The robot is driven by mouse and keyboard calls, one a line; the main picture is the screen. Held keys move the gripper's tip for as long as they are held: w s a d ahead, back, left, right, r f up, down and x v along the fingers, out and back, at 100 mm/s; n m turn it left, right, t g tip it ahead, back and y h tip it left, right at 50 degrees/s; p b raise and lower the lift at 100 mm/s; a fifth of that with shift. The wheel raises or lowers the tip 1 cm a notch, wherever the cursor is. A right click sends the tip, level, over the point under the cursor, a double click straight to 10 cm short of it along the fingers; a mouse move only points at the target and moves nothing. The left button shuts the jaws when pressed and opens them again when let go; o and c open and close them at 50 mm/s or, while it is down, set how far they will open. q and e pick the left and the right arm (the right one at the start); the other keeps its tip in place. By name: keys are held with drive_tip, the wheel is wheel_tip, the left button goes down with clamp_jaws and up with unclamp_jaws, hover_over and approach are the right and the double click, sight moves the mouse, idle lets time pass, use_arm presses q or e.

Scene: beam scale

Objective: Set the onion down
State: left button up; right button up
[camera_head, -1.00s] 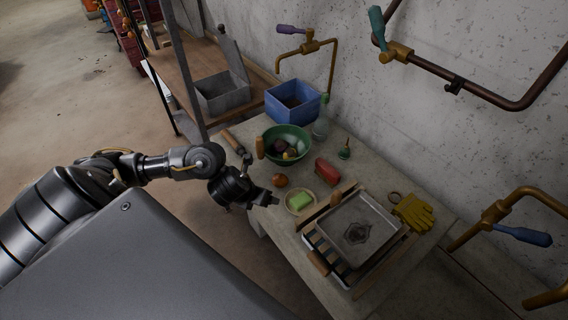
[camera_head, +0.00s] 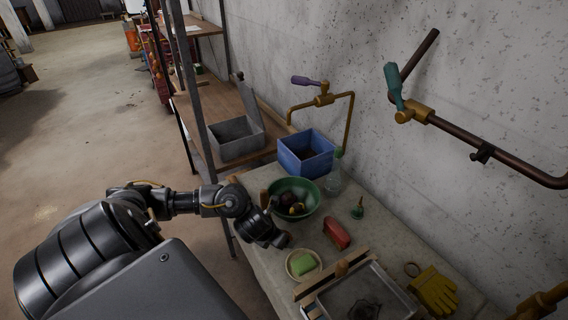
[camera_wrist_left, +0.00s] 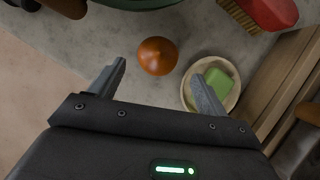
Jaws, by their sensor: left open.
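The onion (camera_wrist_left: 157,56), round and orange-brown, sits on the worktop (camera_wrist_left: 100,50) in the left wrist view. My left gripper (camera_wrist_left: 159,74) is open, with one finger on each side of the view. The onion is just beyond the fingertips, roughly between them, and neither finger visibly touches it. In the head view my left gripper (camera_head: 282,241) is over the worktop beside the soap dish, and the onion cannot be made out there. My right gripper is in neither view.
A dish (camera_head: 290,270) with green soap (camera_head: 304,264) is close to the right finger. A green bowl (camera_head: 312,190) with food, a red brush (camera_head: 336,233), a bottle (camera_head: 334,182) and a metal tray (camera_head: 400,298) crowd the worktop. A blue crate (camera_head: 302,166) stands behind.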

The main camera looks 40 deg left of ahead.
use_arm(q)
drive_tip(key=shift+w+f, duration=0.1)
drive_tip(key=shift+w, duration=0.05)
drive_tip(key=x, duration=0.5)
drive_tip(key=shift+a, duration=0.2)
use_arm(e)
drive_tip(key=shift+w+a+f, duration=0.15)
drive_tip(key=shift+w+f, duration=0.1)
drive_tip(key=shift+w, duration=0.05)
use_arm(q)
drive_tip(key=shift+c, duration=0.3)
drive_tip(key=shift+c, duration=1)
drive_tip(key=c, duration=0.9)
wheel_tip(320, 180, up, 9)
drive_tip(key=shift+r+p, duration=0.2)
drive_tip(key=shift+p, duration=0.95)
drive_tip(key=shift+c, duration=0.2)
drive_tip(key=shift+r, duration=0.35)
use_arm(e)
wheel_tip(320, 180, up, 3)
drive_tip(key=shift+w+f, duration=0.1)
